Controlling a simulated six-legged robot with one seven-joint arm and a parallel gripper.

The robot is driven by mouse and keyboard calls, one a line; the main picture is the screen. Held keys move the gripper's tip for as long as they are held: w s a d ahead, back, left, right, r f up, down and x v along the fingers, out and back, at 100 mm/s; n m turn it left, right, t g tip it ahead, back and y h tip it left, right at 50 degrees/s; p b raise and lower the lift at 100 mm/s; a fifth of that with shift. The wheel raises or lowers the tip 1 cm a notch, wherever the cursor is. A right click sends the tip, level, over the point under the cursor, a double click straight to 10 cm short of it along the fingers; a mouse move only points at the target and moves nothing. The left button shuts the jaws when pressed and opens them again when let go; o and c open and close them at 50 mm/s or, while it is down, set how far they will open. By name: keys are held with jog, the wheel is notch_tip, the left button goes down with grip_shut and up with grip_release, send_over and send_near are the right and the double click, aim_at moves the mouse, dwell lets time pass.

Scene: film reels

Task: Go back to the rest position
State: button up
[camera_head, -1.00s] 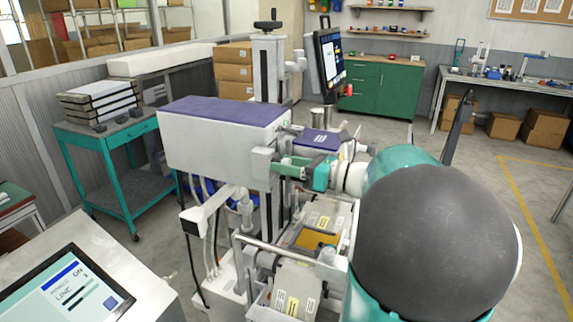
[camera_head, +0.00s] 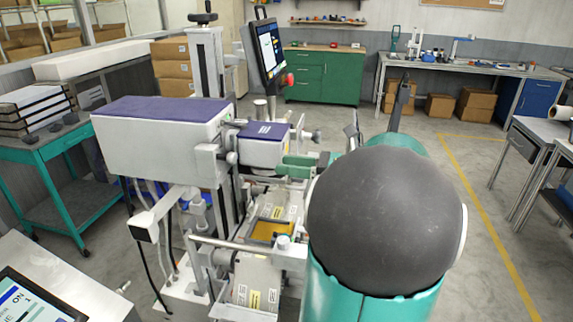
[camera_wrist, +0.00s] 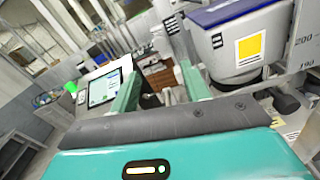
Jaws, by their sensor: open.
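My gripper shows in the wrist view (camera_wrist: 162,90) with its two green fingers apart and nothing between them. In the head view only part of its green fingers (camera_head: 297,165) shows, close to the right side of the machine; my dark rounded arm joint hides the rest. The machine has a long white housing with a purple top (camera_head: 165,135) and a smaller purple-topped block (camera_head: 263,143) beside it. In the wrist view a white-and-purple unit with a yellow label (camera_wrist: 240,50) stands close to the right finger. I cannot tell whether they touch.
A monitor (camera_head: 265,48) rises above the machine. A touch panel (camera_head: 35,300) lies at lower left. A teal cart (camera_head: 55,150) with stacked trays stands left, a green cabinet (camera_head: 325,75) behind. Open floor with a yellow line (camera_head: 490,225) lies right.

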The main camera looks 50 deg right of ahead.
dwell(0.3)
jog(key=w+a+f+n+g+y, duration=0.15)
jog(key=a+n+g, duration=0.4)
jog(key=a, duration=0.55)
jog(key=s+a+f+n+g+h, duration=0.2)
jog(key=s+a+f+n+h, duration=0.1)
jog(key=a+n, duration=0.6)
jog(key=s+a+f+n+g+h, duration=0.2)
jog(key=s+a+f+n+h, duration=0.2)
jog(key=n, duration=1.3)
jog(key=a+f+h, duration=0.1)
jog(key=a+h, duration=0.2)
jog(key=a, duration=0.2)
jog(key=shift+s+a+f+n, duration=0.2)
jog(key=shift+a+f+n, duration=0.15)
jog(key=shift+a, duration=0.05)
jog(key=shift+g+h, duration=0.25)
